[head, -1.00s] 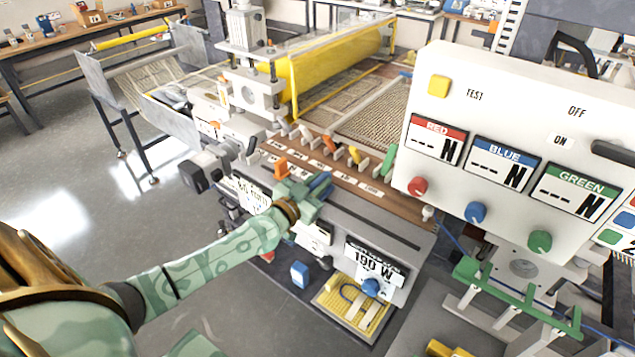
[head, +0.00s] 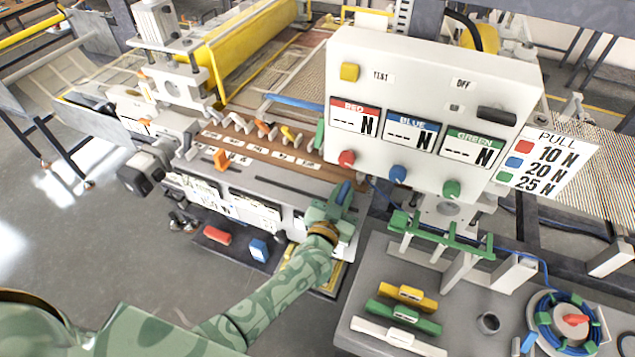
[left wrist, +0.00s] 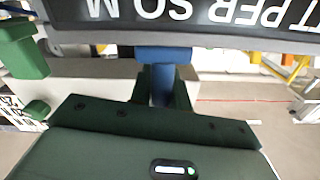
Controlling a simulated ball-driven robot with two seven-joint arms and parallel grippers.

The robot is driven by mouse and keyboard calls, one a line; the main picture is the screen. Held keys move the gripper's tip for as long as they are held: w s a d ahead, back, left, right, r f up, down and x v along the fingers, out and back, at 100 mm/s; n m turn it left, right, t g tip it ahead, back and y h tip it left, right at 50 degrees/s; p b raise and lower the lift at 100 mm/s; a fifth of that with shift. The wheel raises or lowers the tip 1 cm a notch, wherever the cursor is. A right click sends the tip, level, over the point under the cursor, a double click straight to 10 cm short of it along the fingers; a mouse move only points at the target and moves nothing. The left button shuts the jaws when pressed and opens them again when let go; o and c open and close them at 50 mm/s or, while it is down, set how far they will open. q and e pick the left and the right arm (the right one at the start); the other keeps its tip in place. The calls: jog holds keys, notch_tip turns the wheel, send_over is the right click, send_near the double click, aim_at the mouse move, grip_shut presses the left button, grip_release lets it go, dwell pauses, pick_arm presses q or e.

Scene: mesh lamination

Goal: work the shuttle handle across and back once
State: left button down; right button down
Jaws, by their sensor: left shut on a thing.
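The blue shuttle handle (head: 343,192) stands at the right end of the machine's front rail, by the long slot (head: 290,188). My left gripper (head: 335,204) is shut on it, and its green fingers cover the lower part of the handle. In the left wrist view the blue handle (left wrist: 163,80) is upright between the dark green fingers, under a dark lettered sign. An orange handle (head: 221,160) stands further left on the same front. My right gripper is not in view.
A white panel (head: 432,100) with red, blue and green knobs stands close to the right of my left gripper. A row of coloured levers (head: 262,130) lines the brown strip behind the slot. A grey table (head: 460,325) at lower right holds coloured bars.

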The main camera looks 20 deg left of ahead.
pick_arm(q)
jog(key=shift+s+d, duration=0.1)
jog(key=shift+d, duration=0.85)
jog(key=c, duration=1.4)
grip_release()
jog(key=shift+d, duration=0.1)
jog(key=shift+o, duration=0.2)
jog(key=shift+s, duration=0.15)
jog(key=s+a, duration=0.1)
jog(key=s, duration=1.5)
